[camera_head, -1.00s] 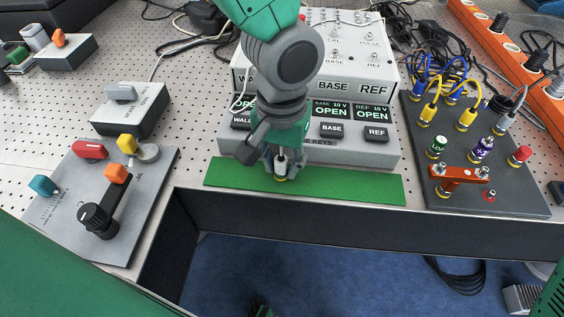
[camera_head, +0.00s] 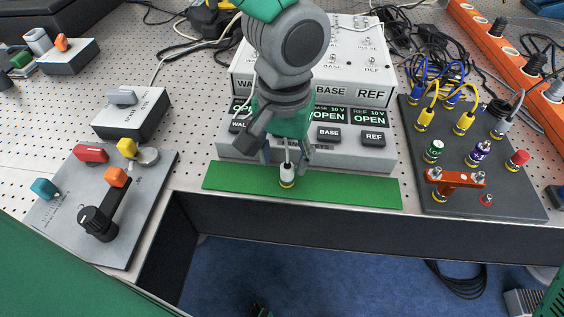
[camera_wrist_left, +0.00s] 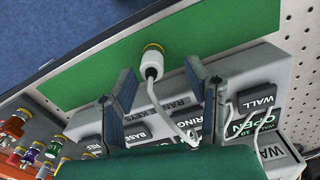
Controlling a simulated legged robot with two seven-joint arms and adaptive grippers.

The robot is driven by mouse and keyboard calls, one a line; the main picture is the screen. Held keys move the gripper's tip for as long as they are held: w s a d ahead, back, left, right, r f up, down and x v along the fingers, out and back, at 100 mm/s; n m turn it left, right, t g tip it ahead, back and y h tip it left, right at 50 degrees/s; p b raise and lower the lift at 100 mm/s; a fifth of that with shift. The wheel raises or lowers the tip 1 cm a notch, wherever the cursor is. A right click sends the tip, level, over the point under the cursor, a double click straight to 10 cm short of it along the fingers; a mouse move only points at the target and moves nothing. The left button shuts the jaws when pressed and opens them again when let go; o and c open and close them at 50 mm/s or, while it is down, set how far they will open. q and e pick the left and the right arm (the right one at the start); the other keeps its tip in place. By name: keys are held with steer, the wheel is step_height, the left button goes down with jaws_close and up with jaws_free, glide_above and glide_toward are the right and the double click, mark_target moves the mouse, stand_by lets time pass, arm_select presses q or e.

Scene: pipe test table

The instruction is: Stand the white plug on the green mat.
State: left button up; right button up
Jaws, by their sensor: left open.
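The white plug (camera_head: 287,174) with a yellow ring at its lower end stands upright on the green mat (camera_head: 345,191), left of the mat's middle. In the left wrist view the plug (camera_wrist_left: 151,63) is on the mat (camera_wrist_left: 215,35), with its white cable running back between the fingers. My left gripper (camera_head: 287,160) is above and behind the plug. Its two fingers are spread on either side of the cable, apart from the plug, as the left wrist view shows (camera_wrist_left: 158,78).
A grey key box (camera_head: 375,153) stands right behind the mat. A lever panel (camera_head: 65,210) is at the left and a dark board with coloured plugs (camera_head: 480,200) at the right. The table's front edge lies just before the mat, with blue floor below.

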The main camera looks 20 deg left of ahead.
mark_target(284, 163)
arm_select(q)
steer(key=r, duration=0.5)
steer(key=r+p, duration=0.1)
steer(key=r, duration=0.2)
steer(key=shift+d+r, duration=0.15)
steer(key=shift+d, duration=0.25)
steer(key=shift+a+r, duration=0.4)
steer(key=shift+a, duration=0.1)
steer(key=shift+w+d, duration=0.1)
